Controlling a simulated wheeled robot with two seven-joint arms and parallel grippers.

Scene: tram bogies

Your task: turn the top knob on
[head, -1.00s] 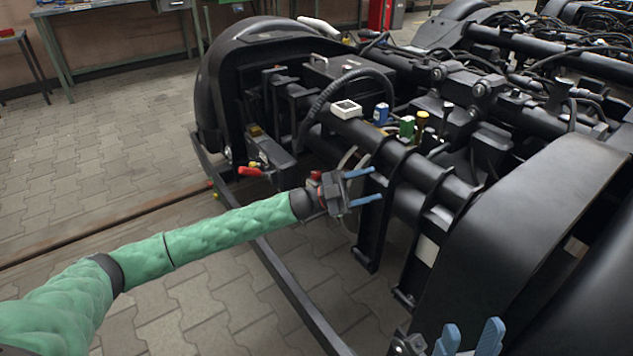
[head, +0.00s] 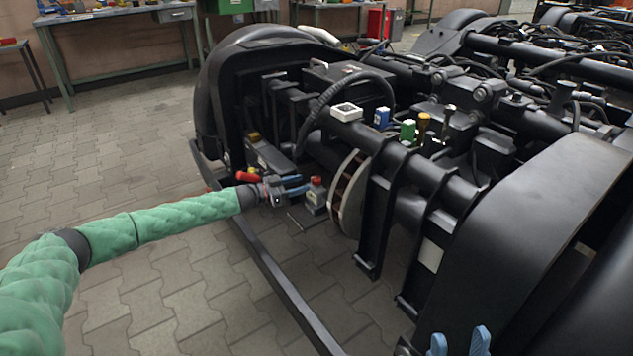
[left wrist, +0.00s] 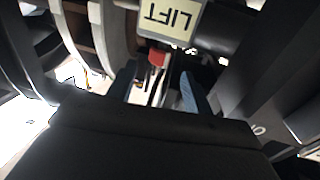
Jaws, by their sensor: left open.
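A small grey box with a red knob (head: 316,182) on top sits low in the bogie, left of the round disc. I cannot tell which is the top knob. My left gripper (head: 302,185) is open, its blue fingers pointing right beside the grey box. In the left wrist view, a red part (left wrist: 158,56) lies ahead between the open fingertips (left wrist: 158,74), below an upside-down LIFT label (left wrist: 172,18). Contact is not clear. My right gripper (head: 459,343) is open and empty at the bottom edge.
The round disc (head: 347,195) and black upright plates (head: 375,220) stand right of my left gripper. A black rail (head: 285,290) runs below it. White, blue, green and yellow parts sit on the beam above. Paved floor (head: 150,290) is clear at left.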

